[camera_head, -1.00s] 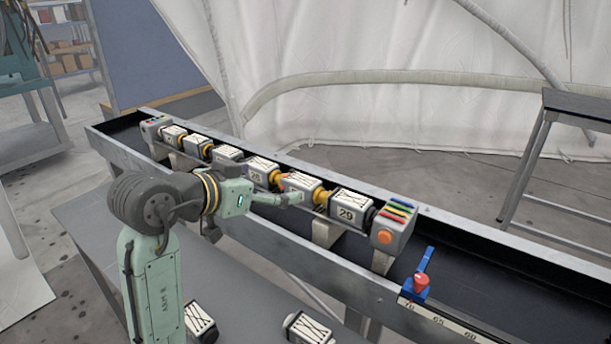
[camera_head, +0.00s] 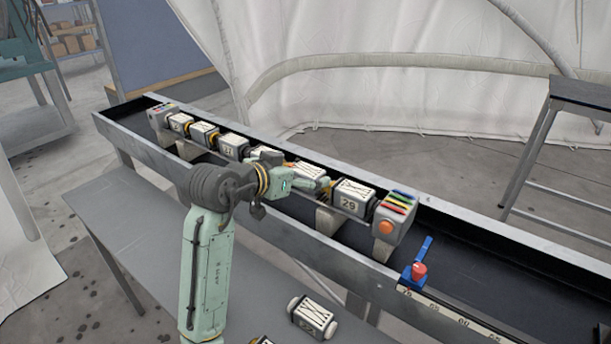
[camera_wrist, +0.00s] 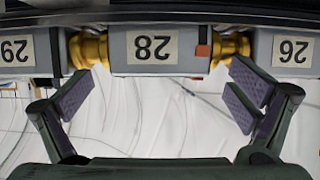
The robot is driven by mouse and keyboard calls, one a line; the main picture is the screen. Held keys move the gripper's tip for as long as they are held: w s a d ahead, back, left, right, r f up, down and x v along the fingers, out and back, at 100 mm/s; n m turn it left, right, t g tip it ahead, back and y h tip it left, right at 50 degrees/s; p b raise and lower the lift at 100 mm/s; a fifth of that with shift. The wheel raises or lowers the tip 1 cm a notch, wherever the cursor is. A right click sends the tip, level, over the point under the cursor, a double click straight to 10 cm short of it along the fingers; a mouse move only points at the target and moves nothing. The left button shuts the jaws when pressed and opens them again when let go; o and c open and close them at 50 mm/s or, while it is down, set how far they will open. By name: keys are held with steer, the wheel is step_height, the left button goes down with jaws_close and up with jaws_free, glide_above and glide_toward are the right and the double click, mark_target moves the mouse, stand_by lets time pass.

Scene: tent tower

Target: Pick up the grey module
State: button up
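Several light grey box modules sit in a row on a rail in the long trough, joined by gold couplings; their colour looks alike. The module marked 28 (camera_wrist: 153,50) is centred in the wrist view, upside down. It also shows in the head view (camera_head: 308,170), partly hidden by my gripper. My gripper (camera_wrist: 160,72) is open and empty, its two pads apart near the gold couplings on either side of 28. It also shows at the row in the head view (camera_head: 318,187). Contact between pads and couplings cannot be told.
Module 29 (camera_head: 353,196) and an end block with an orange button (camera_head: 393,220) are to the right. A blue and red clamp (camera_head: 417,268) sits on the trough's front edge (camera_head: 345,262). A loose module (camera_head: 313,315) lies on the grey table (camera_head: 140,235).

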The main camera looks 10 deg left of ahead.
steer(key=c, duration=1.6)
steer(key=shift+o, duration=0.2)
